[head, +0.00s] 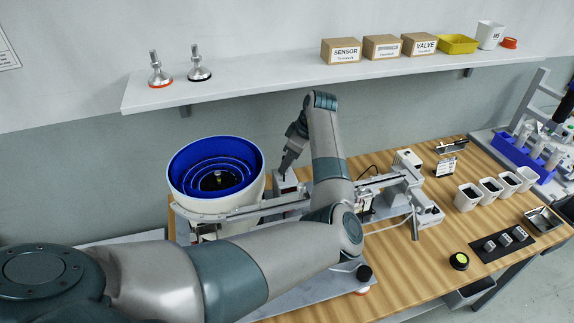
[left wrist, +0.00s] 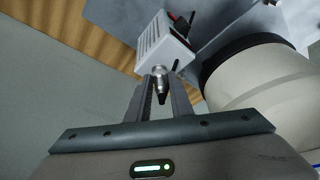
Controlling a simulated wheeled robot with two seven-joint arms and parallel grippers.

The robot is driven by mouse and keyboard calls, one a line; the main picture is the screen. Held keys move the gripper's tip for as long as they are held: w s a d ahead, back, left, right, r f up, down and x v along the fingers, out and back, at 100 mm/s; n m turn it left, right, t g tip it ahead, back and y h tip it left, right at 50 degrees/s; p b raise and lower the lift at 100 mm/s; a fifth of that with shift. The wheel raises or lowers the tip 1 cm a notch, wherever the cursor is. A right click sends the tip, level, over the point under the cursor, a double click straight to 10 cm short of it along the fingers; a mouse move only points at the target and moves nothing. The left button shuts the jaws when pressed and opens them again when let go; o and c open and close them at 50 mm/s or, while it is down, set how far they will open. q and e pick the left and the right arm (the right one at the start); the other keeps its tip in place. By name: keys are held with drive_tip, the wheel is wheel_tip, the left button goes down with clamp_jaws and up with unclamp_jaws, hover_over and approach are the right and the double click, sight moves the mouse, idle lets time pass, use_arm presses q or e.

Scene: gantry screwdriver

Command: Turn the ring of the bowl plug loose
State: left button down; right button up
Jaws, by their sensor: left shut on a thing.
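The bowl plug (left wrist: 160,78) is a small silver ring with a dark lower end. It sits between the fingertips of my left gripper (left wrist: 158,86) in the left wrist view, close to the face of a white vented box (left wrist: 162,46). My left gripper (head: 287,168) is shut on the plug's ring. In the head view it reaches down behind the bowl feeder's right side, and the plug cannot be made out there. Whether the ring is tight or loose cannot be told. My right gripper is not in view.
The bowl feeder, with blue inner steps (head: 180,163) and a cream wall (left wrist: 250,92), stands just beside my left gripper. A rail (head: 245,212) runs right from it. A wall shelf (head: 290,88) hangs behind. White bins (head: 467,199) stand at the table's right.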

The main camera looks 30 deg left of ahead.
use_arm(q)
drive_tip(key=shift+w+a+f+n+g+b, duration=0.1)
drive_tip(key=shift+n+g+b, duration=0.3)
drive_tip(key=shift+n, duration=1)
drive_tip(key=c, duration=1.6)
unclamp_jaws()
drive_tip(key=shift+o, duration=0.2)
drive_tip(key=b+v, duration=0.3)
drive_tip(key=v, duration=0.4)
drive_tip(key=shift+r, duration=0.4)
drive_tip(key=shift+w, duration=0.15)
